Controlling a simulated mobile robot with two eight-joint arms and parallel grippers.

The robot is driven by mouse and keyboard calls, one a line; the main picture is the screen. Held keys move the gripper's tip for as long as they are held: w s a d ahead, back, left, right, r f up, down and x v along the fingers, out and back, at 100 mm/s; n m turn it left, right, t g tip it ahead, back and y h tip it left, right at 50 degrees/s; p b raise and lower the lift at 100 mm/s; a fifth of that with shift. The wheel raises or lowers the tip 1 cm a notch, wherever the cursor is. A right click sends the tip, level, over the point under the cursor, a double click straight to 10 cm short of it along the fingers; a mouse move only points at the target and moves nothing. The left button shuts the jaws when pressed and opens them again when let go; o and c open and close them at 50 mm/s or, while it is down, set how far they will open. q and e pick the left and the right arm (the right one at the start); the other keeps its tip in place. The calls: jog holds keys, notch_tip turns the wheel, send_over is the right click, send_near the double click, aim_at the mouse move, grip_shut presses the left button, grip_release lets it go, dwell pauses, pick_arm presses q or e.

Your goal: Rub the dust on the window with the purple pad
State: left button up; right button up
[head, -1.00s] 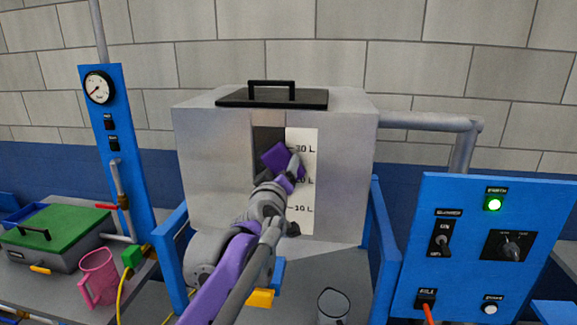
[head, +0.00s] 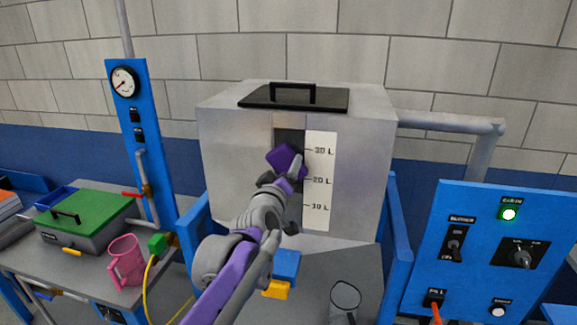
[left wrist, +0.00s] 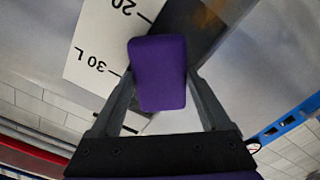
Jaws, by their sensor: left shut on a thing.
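The purple pad (head: 284,158) is held in my left gripper (head: 282,178) in front of the tank's dark window (head: 289,136). In the left wrist view the pad (left wrist: 158,74) sits between both fingers of the left gripper (left wrist: 160,92), over the window's edge beside the white scale. A brownish dust patch (left wrist: 208,16) shows on the window (left wrist: 190,30) in that view. The pad and gripper hide the lower window in the head view. I cannot tell whether the pad touches the glass. My right gripper is not in view.
The grey tank (head: 235,165) has a black lid (head: 294,98) and a white litre scale (head: 319,185). A blue control panel (head: 480,255) stands at right. A pink mug (head: 126,262) and green-lidded box (head: 85,220) are at left. A clear cup (head: 344,298) is below.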

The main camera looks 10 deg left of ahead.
pick_arm(q)
jog(key=shift+s, duration=0.1)
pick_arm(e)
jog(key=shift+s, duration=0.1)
pick_arm(q)
jog(key=shift+s, duration=0.2)
jog(key=shift+s+a+b, duration=0.1)
jog(key=shift+s+b, duration=0.35)
jog(key=shift+s, duration=2.35)
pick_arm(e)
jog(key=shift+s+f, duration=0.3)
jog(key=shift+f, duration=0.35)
pick_arm(q)
jog(key=s, duration=0.3)
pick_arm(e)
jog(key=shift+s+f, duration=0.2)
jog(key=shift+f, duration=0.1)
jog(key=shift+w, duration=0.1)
